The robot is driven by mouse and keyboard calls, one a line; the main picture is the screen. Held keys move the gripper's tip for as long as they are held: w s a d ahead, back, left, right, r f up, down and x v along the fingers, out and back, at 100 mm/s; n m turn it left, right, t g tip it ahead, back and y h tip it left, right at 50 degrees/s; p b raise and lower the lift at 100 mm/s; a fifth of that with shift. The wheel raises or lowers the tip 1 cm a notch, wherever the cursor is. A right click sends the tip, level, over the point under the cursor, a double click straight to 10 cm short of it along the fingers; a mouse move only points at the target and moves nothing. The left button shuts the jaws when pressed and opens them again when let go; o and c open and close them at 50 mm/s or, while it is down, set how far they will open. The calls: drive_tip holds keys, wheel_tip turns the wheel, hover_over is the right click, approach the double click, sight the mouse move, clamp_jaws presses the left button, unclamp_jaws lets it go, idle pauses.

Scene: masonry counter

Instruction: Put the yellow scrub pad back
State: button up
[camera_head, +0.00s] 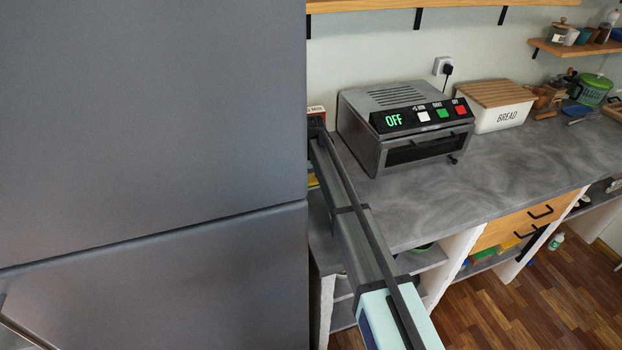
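I cannot make out the yellow scrub pad for certain. A small yellow patch (313,181) shows at the edge of the grey fridge, mostly hidden. Small coloured items, green and yellow (509,244), lie on the shelf under the wooden drawer, too small to identify. My gripper is not visible in this view, so what it holds cannot be seen.
The large grey fridge (150,120) fills the left half and blocks the view behind it. A toaster oven (425,118) reading OFF and a bread box (502,112) stand on the grey counter (440,203). The counter's front part is clear.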

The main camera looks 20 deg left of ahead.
sight(311, 179)
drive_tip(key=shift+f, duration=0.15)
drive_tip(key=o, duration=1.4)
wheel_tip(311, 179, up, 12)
drive_tip(key=b, duration=0.4)
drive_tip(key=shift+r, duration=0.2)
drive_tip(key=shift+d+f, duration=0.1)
